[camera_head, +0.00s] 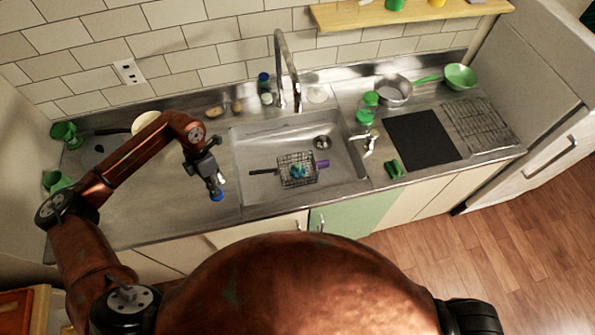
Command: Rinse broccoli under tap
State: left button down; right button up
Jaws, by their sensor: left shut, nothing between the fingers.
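The tap (279,62) is a tall curved metal spout behind the sink (353,175). A wire basket (283,183) with a dark handle sits in the sink. A small teal item (298,171) lies in it, too small to identify, and a purple thing shows at its right side. I cannot pick out the broccoli for certain. A green item (394,169) lies on the counter right of the sink. My left gripper (217,191) is shut and empty, pointing down over the counter left of the sink, with blue at its tips. My right gripper is out of view.
A pan (394,92), a green bowl (461,77), a dark mat (423,139) and a wire rack (482,124) occupy the right counter. Small bottles (265,88) stand beside the tap. Green cups (65,133) stand at the far left. The front left counter is mostly clear.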

pick_arm(q)
jog(key=shift+s+p+v, duration=0.2)
jog(key=shift+p+v, duration=0.15)
jog(key=shift+v, duration=0.45)
jog(key=shift+s+p+v, duration=0.15)
jog(key=shift+p+v, duration=0.25)
jog(key=shift+v, duration=0.35)
jog(key=shift+s+p+v, duration=0.2)
jog(key=shift+p+v, duration=0.15)
jog(key=shift+v, duration=0.45)
jog(key=shift+d+r, duration=0.1)
